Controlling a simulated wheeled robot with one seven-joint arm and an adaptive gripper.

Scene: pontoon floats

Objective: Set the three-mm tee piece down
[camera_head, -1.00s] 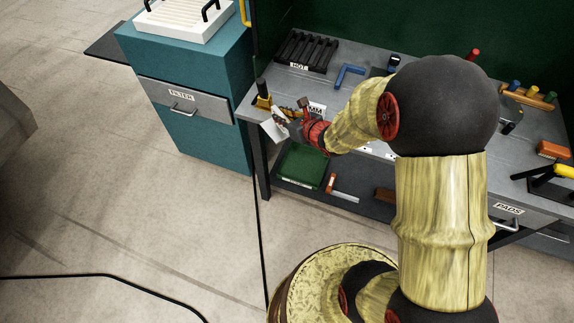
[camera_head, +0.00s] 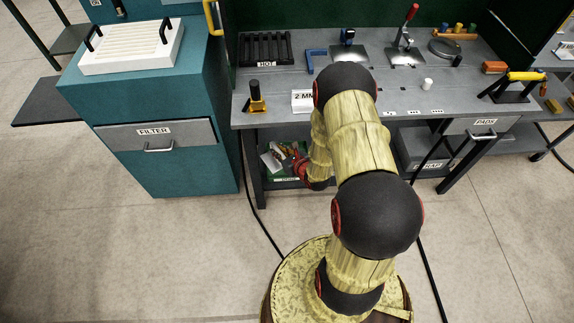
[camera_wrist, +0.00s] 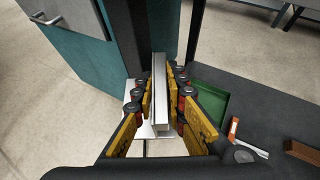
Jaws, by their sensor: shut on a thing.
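The three-mm tee piece (camera_wrist: 159,98) is a pale metal T-shaped length, upright between the yellow pads of my gripper (camera_wrist: 163,84) in the wrist view. My gripper is shut on it. In the head view my gripper (camera_head: 287,160) is low in front of the bench, at about the height of the lower shelf, with the pale tee piece (camera_head: 267,161) at its tip. A green tray (camera_wrist: 212,104) on the lower shelf lies just right of the piece in the wrist view. In the head view the gripper and piece cover most of this tray.
A bench leg (camera_head: 258,170) and a teal filter cabinet (camera_head: 170,178) stand to the left. The shelf also bears an orange-and-white item (camera_wrist: 234,128) and a brown block (camera_wrist: 302,151). Above, the grey bench top (camera_head: 270,112) holds a "2 MM" sign (camera_head: 303,101) and tools.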

